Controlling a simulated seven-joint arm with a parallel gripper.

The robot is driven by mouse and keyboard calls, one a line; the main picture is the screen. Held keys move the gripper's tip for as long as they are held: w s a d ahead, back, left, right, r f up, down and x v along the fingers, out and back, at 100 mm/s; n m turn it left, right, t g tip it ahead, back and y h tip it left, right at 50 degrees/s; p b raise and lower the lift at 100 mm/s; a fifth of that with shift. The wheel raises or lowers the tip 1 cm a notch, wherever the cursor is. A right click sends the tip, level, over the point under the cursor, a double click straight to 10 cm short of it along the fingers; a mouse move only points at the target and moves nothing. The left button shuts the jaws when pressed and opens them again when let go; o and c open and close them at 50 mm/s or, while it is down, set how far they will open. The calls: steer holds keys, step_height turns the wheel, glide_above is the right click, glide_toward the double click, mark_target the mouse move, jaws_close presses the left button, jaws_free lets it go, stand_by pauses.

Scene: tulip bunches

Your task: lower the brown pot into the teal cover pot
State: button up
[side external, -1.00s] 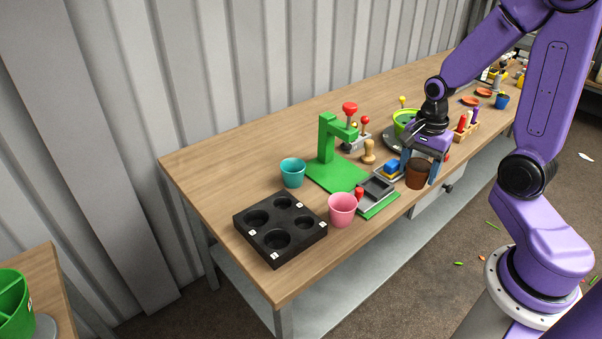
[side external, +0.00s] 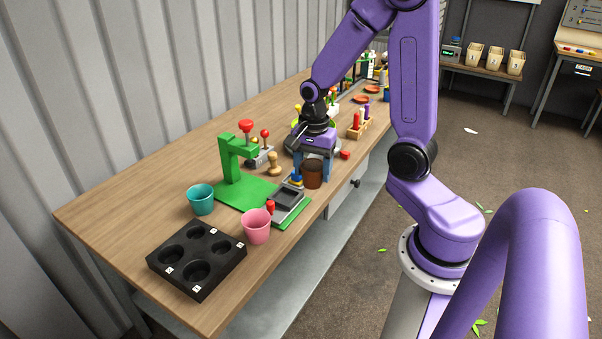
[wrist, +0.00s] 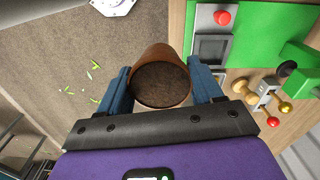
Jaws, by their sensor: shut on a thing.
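The brown pot (side external: 313,175), filled with dark soil, is held upright between the blue fingers of my gripper (side external: 313,166), at the table's front edge. In the wrist view the pot (wrist: 160,84) sits between both fingers (wrist: 160,78), its soil facing the camera. My gripper is shut on it. The teal cover pot (side external: 201,200) stands upright on the table at left, beside the green stand and well apart from my gripper. Its inside is only partly visible.
A green stand (side external: 231,170) rises between the two pots. A pink pot (side external: 257,227) and a black tray with round holes (side external: 196,257) stand near the teal pot. Table left of the teal pot is clear.

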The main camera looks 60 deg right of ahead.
steer(key=w+a, duration=0.4)
steer(key=w, duration=1.3)
glide_toward(202, 200)
steer(key=w+d, duration=0.2)
steer(key=d, duration=0.1)
steer(key=shift+w+a+r, duration=0.1)
steer(key=shift+w+a, duration=0.35)
steer(key=shift+w, duration=0.05)
steer(key=shift+f, duration=2.25)
steer(key=shift+f, duration=1.2)
steer(key=shift+r, duration=0.15)
steer(key=o, duration=1.2)
steer(key=shift+c, duration=0.2)
